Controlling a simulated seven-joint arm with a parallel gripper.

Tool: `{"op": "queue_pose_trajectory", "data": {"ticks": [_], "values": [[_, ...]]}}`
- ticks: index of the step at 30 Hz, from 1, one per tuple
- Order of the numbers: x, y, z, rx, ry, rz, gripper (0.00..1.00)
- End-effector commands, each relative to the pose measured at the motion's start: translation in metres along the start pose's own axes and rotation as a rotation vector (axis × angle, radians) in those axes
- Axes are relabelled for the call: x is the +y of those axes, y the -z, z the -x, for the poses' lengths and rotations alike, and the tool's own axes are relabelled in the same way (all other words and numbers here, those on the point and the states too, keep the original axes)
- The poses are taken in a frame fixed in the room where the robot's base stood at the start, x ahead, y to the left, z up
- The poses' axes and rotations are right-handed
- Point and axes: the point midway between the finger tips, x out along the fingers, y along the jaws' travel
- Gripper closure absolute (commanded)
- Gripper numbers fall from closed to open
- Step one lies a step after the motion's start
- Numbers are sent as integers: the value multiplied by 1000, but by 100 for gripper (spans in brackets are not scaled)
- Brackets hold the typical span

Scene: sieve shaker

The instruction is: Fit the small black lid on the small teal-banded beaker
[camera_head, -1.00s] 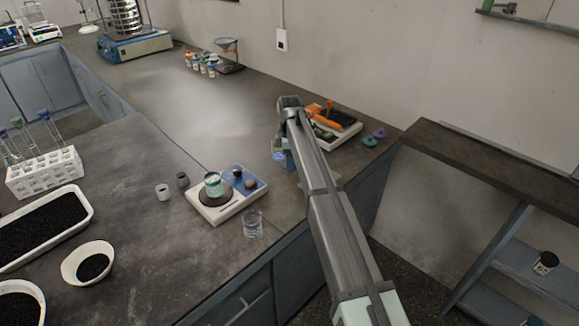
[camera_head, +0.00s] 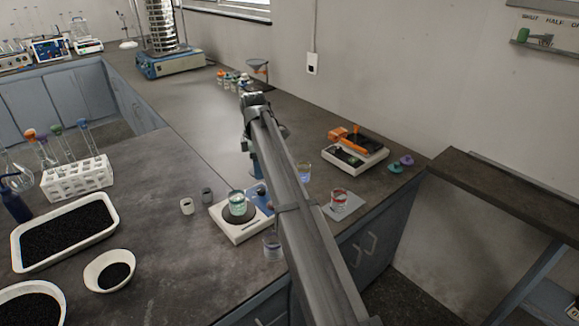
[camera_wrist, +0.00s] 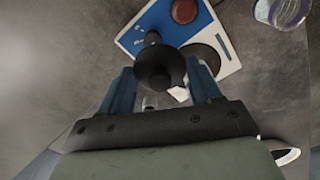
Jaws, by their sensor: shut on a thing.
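The small teal-banded beaker (camera_head: 237,206) stands upright on the round dark pan of the white and blue balance (camera_head: 228,234) in the head view. My gripper (camera_head: 257,178) is just beyond and right of it, low over the balance's far side. In the wrist view my gripper (camera_wrist: 168,88) is shut on the small black lid (camera_wrist: 154,72), a round dark piece with a knob between the blue fingers. The dark pan (camera_wrist: 203,64) shows partly beside it. I cannot make out the teal-banded beaker in the wrist view.
A clear beaker (camera_head: 271,246) stands close in front of the balance, partly behind my arm.

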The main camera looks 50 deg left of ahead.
Motion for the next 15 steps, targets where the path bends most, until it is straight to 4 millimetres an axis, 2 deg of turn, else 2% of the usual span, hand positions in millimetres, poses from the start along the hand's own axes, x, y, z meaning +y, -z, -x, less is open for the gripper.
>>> {"op": "queue_pose_trajectory", "data": {"ticks": [1,3,9,11,15], "values": [[-6,18,5,0,0,20,65],[-13,37,11,0,0,42,65],[-35,76,26,0,-1,58,65],[-44,81,31,0,-1,39,65],[-56,76,31,-1,0,-58,65]]}}
